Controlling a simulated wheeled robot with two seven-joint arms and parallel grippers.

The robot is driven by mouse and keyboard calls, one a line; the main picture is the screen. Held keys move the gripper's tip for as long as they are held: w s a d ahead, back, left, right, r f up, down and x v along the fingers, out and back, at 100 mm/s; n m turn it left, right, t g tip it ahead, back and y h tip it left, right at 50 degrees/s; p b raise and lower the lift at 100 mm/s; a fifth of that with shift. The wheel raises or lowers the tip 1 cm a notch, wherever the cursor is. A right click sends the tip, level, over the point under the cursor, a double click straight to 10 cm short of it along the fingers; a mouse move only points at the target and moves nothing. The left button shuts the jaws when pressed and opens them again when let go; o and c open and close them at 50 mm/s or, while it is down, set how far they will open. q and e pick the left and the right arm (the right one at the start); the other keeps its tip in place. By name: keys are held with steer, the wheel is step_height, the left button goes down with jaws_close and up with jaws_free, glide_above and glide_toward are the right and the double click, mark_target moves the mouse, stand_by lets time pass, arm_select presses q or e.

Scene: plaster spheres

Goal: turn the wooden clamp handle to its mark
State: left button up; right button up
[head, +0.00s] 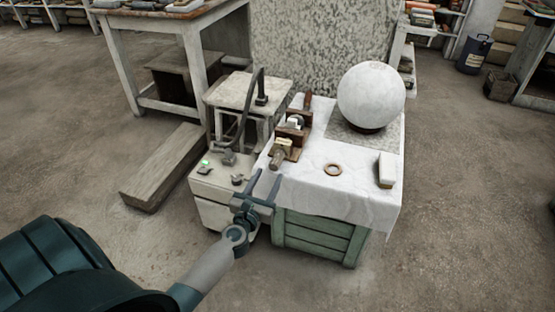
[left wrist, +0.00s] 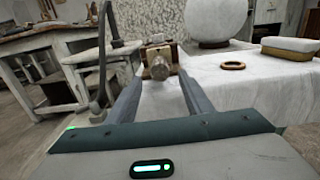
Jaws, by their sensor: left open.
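The wooden clamp (head: 290,136) stands at the left side of the cloth-covered crate top. Its handle (head: 276,160) is a round wooden knob pointing toward me; the handle also shows end-on in the left wrist view (left wrist: 160,69). My left gripper (head: 265,183) is open and empty, in front of the handle and a little below it in the head view. In the left wrist view my left gripper (left wrist: 158,88) has its fingers on either side of the handle's line, with the handle beyond them. I cannot make out the mark. My right gripper is in neither view.
A wooden ring (head: 333,170) and a block-like brush (head: 386,170) lie on the cloth. A pale cabinet (head: 213,187) with a green light and a dark curved arm stands left.

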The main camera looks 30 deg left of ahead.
mark_target(278, 160)
arm_select(q)
steer(key=x, duration=0.8)
steer(key=shift+w+b, duration=0.15)
steer(key=shift+b, duration=0.2)
steer(key=shift+w+a, duration=0.15)
steer(key=shift+w, duration=0.4)
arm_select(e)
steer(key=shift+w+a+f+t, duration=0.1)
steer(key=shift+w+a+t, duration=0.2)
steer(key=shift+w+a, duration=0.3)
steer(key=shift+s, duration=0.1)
arm_select(q)
steer(key=c, duration=1.1)
steer(key=shift+m, duration=0.4)
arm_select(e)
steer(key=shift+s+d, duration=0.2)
